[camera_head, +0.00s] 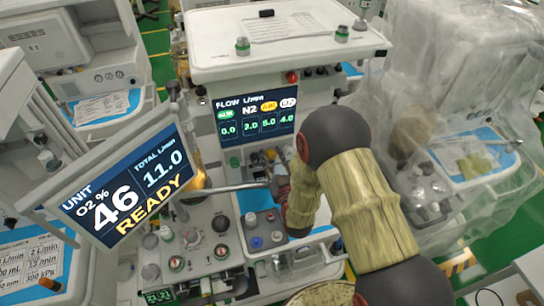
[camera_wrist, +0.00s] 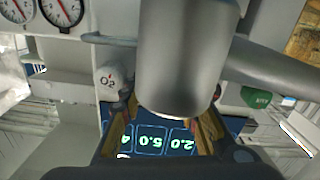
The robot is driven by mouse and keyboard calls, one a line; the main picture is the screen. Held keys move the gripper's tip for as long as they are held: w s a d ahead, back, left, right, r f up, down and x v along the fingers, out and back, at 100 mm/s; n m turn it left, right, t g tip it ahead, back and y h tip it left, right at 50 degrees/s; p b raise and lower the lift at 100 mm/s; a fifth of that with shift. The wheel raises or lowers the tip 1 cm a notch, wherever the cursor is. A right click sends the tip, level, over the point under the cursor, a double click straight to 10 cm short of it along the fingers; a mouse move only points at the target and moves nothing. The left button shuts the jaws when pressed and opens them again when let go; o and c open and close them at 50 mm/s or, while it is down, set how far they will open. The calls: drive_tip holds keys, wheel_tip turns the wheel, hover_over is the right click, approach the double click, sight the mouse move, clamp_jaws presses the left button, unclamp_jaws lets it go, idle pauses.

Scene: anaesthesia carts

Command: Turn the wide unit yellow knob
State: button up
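The wide unit (camera_head: 225,62) stands in the middle of the head view, its flow screen (camera_head: 258,117) lit. I cannot make out the yellow knob: it shows clearly in neither view. In the wrist view, which is upside down, a white O2 knob (camera_wrist: 111,79) is at left and a green knob (camera_wrist: 256,97) at right; the stretch between is largely behind a thick grey post (camera_wrist: 185,50). My gripper (camera_wrist: 170,108) has its fingers spread on either side of the post's lower end, with the screen showing between them. Contact is hidden. In the head view my arm covers most of the gripper.
A tilted display (camera_head: 122,187) reading 46 and READY hangs at left on a horizontal boom (camera_head: 228,188) reaching close to my gripper. Gauges (camera_wrist: 62,10) show at upper left in the wrist view. A plastic-draped cart (camera_head: 450,110) stands at right; another cart (camera_head: 70,50) is at left.

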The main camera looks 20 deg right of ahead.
drive_tip(key=c, duration=0.3)
clamp_jaws()
idle(0.4)
drive_tip(key=m+b, duration=0.4)
drive_tip(key=shift+f, duration=0.1)
drive_tip(key=shift+m+b, duration=1)
drive_tip(key=shift+m, duration=0.7)
drive_tip(key=shift+o, duration=1.5)
unclamp_jaws()
